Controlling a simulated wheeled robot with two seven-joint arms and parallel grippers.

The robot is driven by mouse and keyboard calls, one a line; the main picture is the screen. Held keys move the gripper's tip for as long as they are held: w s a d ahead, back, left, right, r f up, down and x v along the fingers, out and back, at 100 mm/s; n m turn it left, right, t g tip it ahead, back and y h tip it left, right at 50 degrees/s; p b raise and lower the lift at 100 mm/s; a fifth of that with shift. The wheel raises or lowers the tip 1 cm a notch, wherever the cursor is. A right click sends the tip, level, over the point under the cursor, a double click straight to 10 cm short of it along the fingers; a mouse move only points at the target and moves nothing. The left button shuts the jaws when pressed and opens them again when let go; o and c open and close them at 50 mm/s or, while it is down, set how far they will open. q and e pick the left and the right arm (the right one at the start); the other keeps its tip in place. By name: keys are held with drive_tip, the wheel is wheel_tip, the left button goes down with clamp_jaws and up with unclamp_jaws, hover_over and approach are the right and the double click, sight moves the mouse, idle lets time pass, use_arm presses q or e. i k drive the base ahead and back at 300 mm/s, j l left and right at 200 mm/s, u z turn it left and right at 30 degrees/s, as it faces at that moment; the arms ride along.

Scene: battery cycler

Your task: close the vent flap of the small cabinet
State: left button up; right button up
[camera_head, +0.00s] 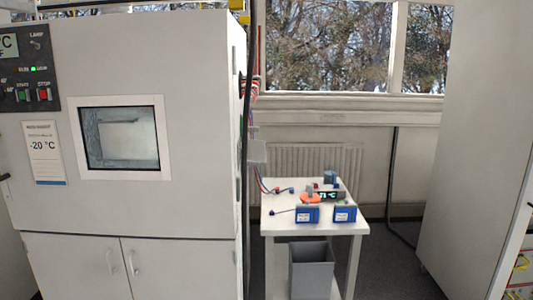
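I cannot make out a vent flap in this view, and I cannot tell which cabinet is the small one. A large light-grey chamber (190,60) with a square window (121,138) fills the left side. Its door looks shut, and a "-20 °C" label (44,152) is left of the window. Two lower doors (185,268) with handles are shut below it. A tall plain grey cabinet (470,150) stands at the right; its visible side shows no flap. Neither of my grippers is in view.
A white table (285,229) between them holds blue battery boxes (307,214), an orange item (310,197), a small display (328,195) and leads. A grey bin (311,270) stands under it. A black cable (393,190) hangs by the wall. Some floor is free right of the table.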

sight(258, 149)
drive_tip(key=i+l+z, duration=0.5)
drive_tip(key=i+z, duration=0.15)
drive_tip(key=i, duration=0.25)
drive_tip(key=i+z, duration=0.35)
drive_tip(key=i, duration=0.15)
